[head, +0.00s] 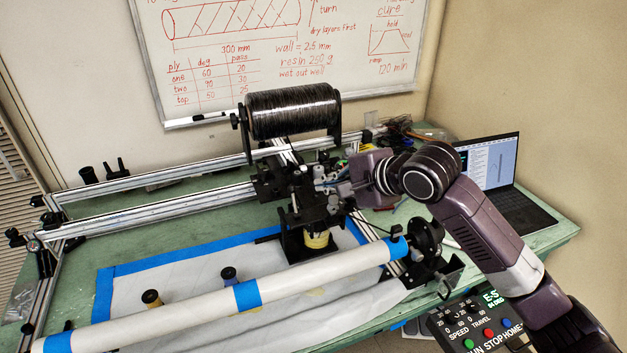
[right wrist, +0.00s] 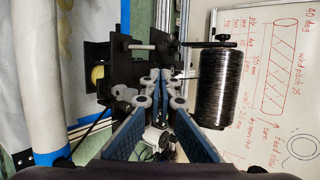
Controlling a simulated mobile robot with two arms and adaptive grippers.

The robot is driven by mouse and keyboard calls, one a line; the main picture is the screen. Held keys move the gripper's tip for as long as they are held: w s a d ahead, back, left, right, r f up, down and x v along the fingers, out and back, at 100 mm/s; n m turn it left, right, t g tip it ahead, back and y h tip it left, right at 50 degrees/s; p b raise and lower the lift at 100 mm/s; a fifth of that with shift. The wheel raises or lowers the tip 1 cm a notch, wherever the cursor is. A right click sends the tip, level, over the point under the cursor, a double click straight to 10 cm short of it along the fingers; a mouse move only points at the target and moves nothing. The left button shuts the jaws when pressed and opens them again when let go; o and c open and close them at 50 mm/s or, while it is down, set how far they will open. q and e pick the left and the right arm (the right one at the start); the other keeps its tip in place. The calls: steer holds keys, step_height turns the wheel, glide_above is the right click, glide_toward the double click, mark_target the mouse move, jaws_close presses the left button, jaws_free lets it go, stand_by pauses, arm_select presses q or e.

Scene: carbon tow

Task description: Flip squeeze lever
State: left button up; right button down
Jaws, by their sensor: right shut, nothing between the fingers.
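My right gripper (head: 322,181) reaches in from the right to the black winding carriage (head: 272,180). In the right wrist view the blue-padded fingers (right wrist: 160,78) come together at their tips, shut and empty, in front of the carriage (right wrist: 98,56). A short pale rod (right wrist: 138,46) sticks out of the carriage close to the fingertips. I cannot tell for certain whether this rod is the squeeze lever, nor whether the fingers touch it. In the head view the gripper and small carriage parts overlap there. My left gripper is not in view.
A black tow spool (head: 293,110) stands above the carriage. A long white mandrel (head: 310,276) with blue tape lies across the front. A yellowish pot (head: 317,240) sits under the carriage. A laptop (head: 505,180) and a control panel (head: 483,322) are at the right.

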mark_target(294, 201)
steer(key=p+x, duration=0.1)
steer(key=x, duration=0.6)
steer(key=shift+a+p, duration=0.1)
steer(key=shift+p, duration=0.2)
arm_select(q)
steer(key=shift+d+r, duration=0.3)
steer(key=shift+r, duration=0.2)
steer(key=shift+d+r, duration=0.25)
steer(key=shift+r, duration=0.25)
arm_select(e)
steer(key=shift+x, duration=0.85)
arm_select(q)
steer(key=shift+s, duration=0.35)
arm_select(e)
steer(key=shift+s+f, duration=0.1)
steer(key=shift+s+f, duration=0.1)
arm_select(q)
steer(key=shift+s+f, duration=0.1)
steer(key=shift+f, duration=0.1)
